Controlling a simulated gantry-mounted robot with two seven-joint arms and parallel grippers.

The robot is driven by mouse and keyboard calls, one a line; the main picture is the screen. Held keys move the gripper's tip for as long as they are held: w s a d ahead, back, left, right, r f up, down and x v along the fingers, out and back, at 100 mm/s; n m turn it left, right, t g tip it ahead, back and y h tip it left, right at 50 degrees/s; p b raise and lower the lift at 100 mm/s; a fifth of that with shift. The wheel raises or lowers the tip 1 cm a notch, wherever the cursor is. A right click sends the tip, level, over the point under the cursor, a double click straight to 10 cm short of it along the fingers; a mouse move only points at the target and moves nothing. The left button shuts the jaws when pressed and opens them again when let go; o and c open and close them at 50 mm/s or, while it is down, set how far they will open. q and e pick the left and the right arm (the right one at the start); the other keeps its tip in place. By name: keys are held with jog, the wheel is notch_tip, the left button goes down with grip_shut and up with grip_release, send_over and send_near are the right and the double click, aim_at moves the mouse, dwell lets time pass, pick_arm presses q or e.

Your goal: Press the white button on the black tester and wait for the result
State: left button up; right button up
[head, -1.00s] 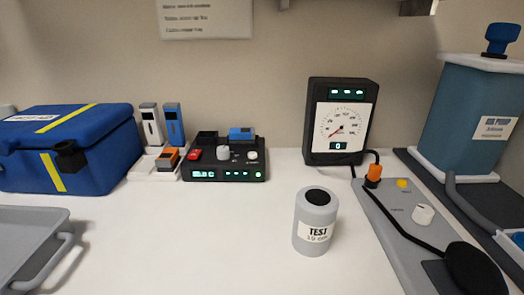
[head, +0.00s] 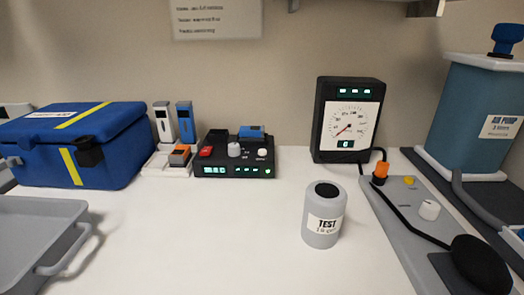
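The black tester (head: 236,157) stands on the white table against the back wall, left of centre in the head view. Its front has small lit displays with green characters. On its top are a red part (head: 206,151), a white knob (head: 234,149), a blue block (head: 251,132) and a small white button (head: 262,152) at the right. The display text is too small to read surely. Neither of my grippers shows in the head view.
A grey TEST canister (head: 323,214) stands right of centre. A black gauge box (head: 346,120), a grey panel (head: 405,232) with a cable and a blue air pump (head: 470,118) are at right. A blue case (head: 85,143) and grey tray (head: 38,240) are at left. The middle table is clear.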

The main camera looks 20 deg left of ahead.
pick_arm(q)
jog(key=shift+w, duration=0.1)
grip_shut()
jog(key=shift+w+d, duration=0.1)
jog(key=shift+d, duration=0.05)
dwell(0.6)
